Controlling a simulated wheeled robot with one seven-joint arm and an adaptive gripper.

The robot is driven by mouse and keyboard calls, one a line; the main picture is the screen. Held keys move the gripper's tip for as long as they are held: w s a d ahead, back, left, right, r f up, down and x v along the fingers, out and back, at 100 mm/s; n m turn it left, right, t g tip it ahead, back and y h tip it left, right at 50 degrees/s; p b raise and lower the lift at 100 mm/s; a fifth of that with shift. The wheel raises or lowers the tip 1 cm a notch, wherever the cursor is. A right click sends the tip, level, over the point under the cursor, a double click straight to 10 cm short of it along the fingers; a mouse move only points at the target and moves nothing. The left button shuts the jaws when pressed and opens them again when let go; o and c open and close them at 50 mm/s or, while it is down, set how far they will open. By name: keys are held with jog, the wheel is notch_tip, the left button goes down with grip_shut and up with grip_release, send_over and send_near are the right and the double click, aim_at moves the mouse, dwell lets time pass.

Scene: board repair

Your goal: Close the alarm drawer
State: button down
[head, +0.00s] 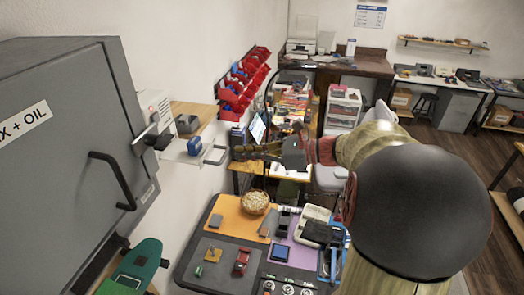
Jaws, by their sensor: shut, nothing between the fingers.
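The open drawer (180,152) is a pale, shallow tray at the left wall, below a wooden shelf, with a grey loop handle (216,155) on its right end. It sticks out from beside the white alarm box (152,112), which has a small red light. A small blue block (195,146) appears in or over the tray. My gripper (237,152) is shut and empty, just right of the handle, with its fingers pointing left toward it. I cannot tell whether it touches the handle.
A grey cabinet (70,150) with a black handle fills the left. Below is a bench with a dark mat (190,262), a bowl (255,202) and small parts. Red bins (240,85) hang on the wall behind. Open floor (425,145) lies at the right.

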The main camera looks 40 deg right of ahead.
aim_at(200, 147)
jog(key=shift+x, duration=1.2)
jog(key=r+x, duration=0.1)
jog(key=x, duration=0.7)
jog(key=r+x, duration=0.1)
jog(key=x, duration=0.3)
jog(key=shift+w+a+r, duration=0.2)
jog(key=shift+w+a, duration=0.15)
jog(key=shift+w, duration=0.25)
